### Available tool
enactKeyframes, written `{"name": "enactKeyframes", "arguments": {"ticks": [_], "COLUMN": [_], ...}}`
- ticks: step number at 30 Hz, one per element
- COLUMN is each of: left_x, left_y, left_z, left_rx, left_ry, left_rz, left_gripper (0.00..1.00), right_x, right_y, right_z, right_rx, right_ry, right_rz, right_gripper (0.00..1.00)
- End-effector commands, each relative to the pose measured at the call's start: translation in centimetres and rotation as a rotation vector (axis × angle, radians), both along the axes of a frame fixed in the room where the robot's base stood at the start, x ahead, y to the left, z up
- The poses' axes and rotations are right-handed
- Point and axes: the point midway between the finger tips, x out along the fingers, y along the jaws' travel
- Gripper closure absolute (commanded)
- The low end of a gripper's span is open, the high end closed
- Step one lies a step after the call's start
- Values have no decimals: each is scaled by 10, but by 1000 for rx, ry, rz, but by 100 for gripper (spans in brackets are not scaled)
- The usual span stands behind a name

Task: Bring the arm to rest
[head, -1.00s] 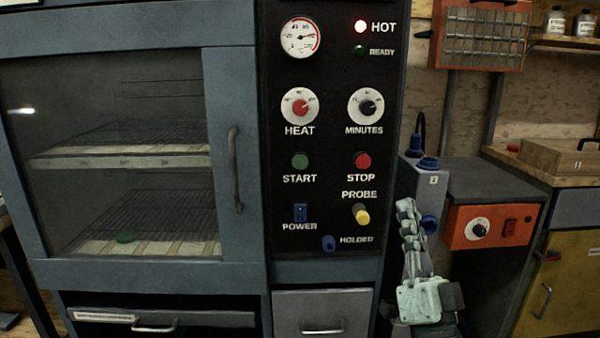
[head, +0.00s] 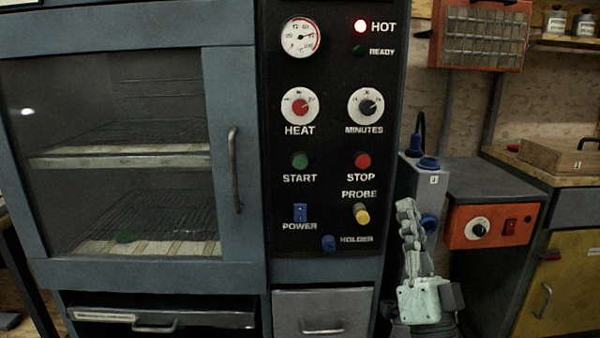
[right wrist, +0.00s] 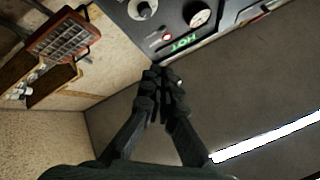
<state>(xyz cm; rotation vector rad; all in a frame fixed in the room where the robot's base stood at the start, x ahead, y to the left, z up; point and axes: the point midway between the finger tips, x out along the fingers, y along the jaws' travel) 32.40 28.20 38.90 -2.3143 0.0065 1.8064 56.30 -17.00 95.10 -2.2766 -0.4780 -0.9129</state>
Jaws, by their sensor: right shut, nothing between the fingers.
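My right gripper (head: 404,207) points upward in the lower right part of the head view, in front of the gap between the oven and the grey bench unit. Its fingers are together with nothing between them. In the right wrist view its closed fingertips (right wrist: 160,76) point toward the edge of the control panel and hold nothing. They appear apart from the panel. My left gripper is in neither view.
The oven door (head: 232,170) is closed. The control panel (head: 330,225) carries knobs, buttons and a lit red HOT lamp (head: 360,26). A drawer (head: 322,312) sits below. An orange-fronted unit (head: 492,226) and a wooden box (head: 560,157) stand at the right.

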Motion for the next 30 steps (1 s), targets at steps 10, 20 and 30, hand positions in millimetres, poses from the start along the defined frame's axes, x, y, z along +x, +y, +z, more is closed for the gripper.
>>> {"name": "enactKeyframes", "arguments": {"ticks": [10,20,30], "left_x": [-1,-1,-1], "left_y": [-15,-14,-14], "left_z": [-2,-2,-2], "left_rx": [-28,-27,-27], "left_ry": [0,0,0], "left_rz": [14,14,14], "left_gripper": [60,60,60], "right_x": [0,14,32], "right_y": [-17,-32,-61], "right_z": [-9,-52,-191], "right_rx": [-242,-481,-756], "right_ry": [0,124,539], "right_rz": [9,-12,-94], "right_gripper": [100,100,100]}}
